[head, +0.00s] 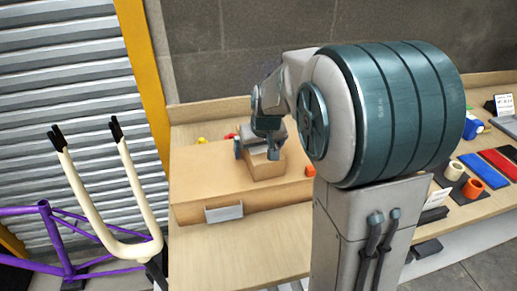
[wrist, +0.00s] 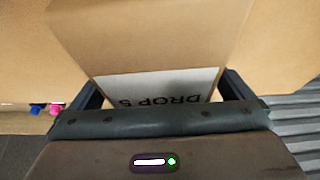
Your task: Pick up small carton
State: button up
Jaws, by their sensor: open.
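The small carton (head: 267,167) is a tan box on top of a larger cardboard box (head: 190,185). My gripper (head: 256,152) is over the small carton, pointing down, with its fingers spread. In the wrist view the small carton (wrist: 150,40) fills the middle, and a white label with upside-down dark print shows on it. The dark fingers of my gripper (wrist: 163,90) stand apart on its left and right sides. Whether either finger touches the carton cannot be told. The gripper body hides the carton's near part.
The large box, with a white label (head: 224,213), stands on a wooden bench (head: 240,255). Small red and yellow items lie behind it; an orange item (head: 310,171) is at its right. A cream forked stand (head: 138,190) is at left.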

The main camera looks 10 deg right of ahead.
jog(key=c, duration=1.3)
jog(key=shift+r, duration=0.1)
